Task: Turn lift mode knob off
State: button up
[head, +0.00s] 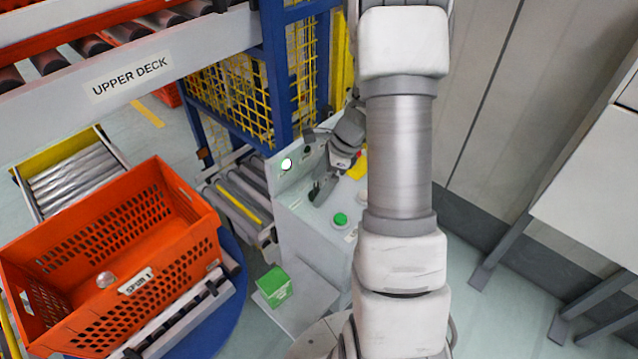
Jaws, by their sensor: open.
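A grey control console (305,222) stands in the middle of the head view, with an upright panel face at its left back. A small dark round part (307,150) on that panel may be the lift mode knob, but it is too small to identify, and no label can be read. A lit white lamp (287,163) is to its left. My gripper (313,162) is at the panel with its dark fingers spread apart, one higher and one lower. It is open and seems empty; I cannot tell whether it touches the panel. My arm hides the console's right side.
A green button (340,219) and a yellow part with red (358,165) are on the console top, close to my gripper. A blue post (276,75) and yellow mesh (236,100) stand behind.

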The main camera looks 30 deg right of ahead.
jog(key=shift+f, duration=0.1)
jog(key=c, duration=1.4)
jog(key=n, duration=0.2)
jog(key=n+g, duration=0.1)
jog(key=n, duration=0.1)
jog(key=shift+w+n+g, duration=0.2)
jog(key=shift+n+g, duration=0.1)
jog(key=shift+n+g+b, duration=0.5)
jog(key=shift+n+g, duration=0.3)
jog(key=shift+n, duration=1.2)
jog(key=o, duration=1.4)
